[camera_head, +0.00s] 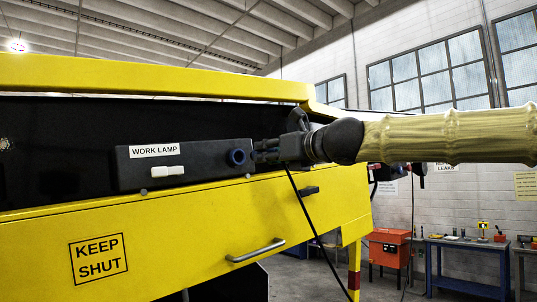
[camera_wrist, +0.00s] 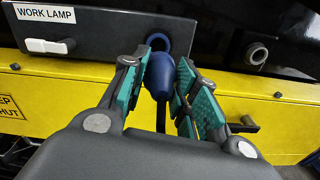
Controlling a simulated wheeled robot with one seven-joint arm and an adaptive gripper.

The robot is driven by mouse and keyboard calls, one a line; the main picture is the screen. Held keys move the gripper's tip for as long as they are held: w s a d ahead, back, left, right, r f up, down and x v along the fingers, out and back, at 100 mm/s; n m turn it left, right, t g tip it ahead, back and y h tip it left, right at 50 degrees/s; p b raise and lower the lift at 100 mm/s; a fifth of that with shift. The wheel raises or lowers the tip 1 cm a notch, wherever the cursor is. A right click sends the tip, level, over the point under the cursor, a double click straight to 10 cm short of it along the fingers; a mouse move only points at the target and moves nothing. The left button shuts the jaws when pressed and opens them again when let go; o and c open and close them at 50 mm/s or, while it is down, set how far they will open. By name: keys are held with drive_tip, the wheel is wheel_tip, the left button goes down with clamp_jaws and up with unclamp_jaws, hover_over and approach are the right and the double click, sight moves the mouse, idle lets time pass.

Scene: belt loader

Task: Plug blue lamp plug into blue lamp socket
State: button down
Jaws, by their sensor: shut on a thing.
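The blue lamp plug (camera_wrist: 160,76) is between the green-padded fingers of my gripper (camera_wrist: 161,82), which is shut on it. Its nose points toward the blue-ringed socket (camera_wrist: 153,40) on the dark WORK LAMP box (camera_wrist: 100,36). In the head view the socket (camera_head: 238,157) sits at the box's right end, and its ring shows uncovered. My gripper (camera_head: 265,152) is just to the right of it, and its fingers hide the plug there. A small gap seems to remain between fingertips and socket. A black cable (camera_head: 308,215) hangs below my gripper.
A white switch (camera_head: 168,174) is on the box. Below is a yellow panel (camera_head: 180,238) with a grey handle (camera_head: 255,250). A grey round fitting (camera_wrist: 257,54) is right of the socket in the wrist view. An orange cabinet (camera_head: 388,246) and blue bench (camera_head: 468,262) stand behind.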

drive_tip(key=shift+f, duration=0.15)
drive_tip(key=shift+s+a+b, duration=0.1)
drive_tip(key=shift+s+b, duration=0.25)
drive_tip(key=shift+b, duration=1.2)
drive_tip(key=shift+w+f+t+b, duration=0.1)
drive_tip(key=shift+t+b, duration=0.2)
drive_tip(key=shift+b, duration=0.65)
drive_tip(key=shift+w+r, duration=0.15)
drive_tip(key=shift+r, duration=0.1)
drive_tip(key=shift+x, duration=2.8)
drive_tip(key=shift+p+x, duration=0.4)
drive_tip(key=shift+x, duration=0.95)
drive_tip(key=shift+a+f, duration=0.15)
drive_tip(key=shift+f, duration=0.05)
